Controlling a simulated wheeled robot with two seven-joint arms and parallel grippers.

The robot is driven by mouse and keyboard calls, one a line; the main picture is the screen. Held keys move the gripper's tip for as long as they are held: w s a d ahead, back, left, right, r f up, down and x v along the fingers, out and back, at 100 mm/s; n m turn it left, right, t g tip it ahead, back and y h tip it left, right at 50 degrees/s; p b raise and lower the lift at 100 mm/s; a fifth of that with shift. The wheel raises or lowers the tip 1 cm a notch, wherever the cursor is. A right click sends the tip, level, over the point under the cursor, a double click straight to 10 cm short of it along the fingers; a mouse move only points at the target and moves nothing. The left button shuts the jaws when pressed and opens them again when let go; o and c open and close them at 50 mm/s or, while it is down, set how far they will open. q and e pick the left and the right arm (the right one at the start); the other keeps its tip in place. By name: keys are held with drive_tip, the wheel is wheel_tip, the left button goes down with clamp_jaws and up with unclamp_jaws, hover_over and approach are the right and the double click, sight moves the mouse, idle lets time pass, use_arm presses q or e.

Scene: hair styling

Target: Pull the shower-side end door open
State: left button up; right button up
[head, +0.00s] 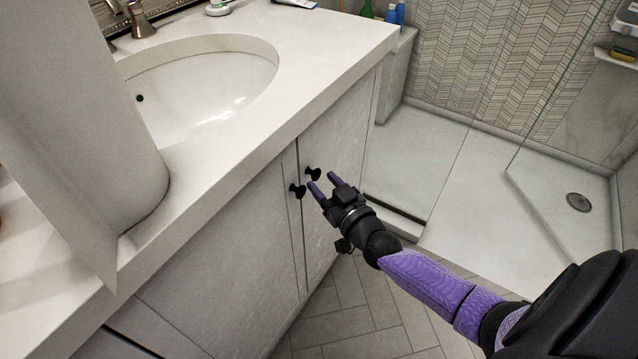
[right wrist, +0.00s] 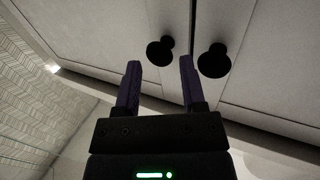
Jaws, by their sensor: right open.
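The shower-side end door (head: 338,140) is the pale vanity door nearest the shower, and it looks closed. Its round black knob (head: 313,174) sits near the seam with the neighbouring door (head: 225,265), which has its own black knob (head: 297,190). My right gripper (head: 323,183) is open and empty just in front of the knobs. In the right wrist view, the end-door knob (right wrist: 160,52) appears between the purple fingertips (right wrist: 160,65), a little beyond them. The other knob (right wrist: 213,60) is just outside the right finger. My left gripper is out of view.
The counter (head: 325,45) with its oval sink (head: 200,95) overhangs the doors. The shower floor (head: 480,190) and its glass panel (head: 545,100) lie to the right. The tiled floor (head: 360,300) before the end door is clear apart from my right arm.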

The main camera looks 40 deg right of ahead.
drive_tip(key=shift+w, duration=0.75)
clamp_jaws()
idle(0.9)
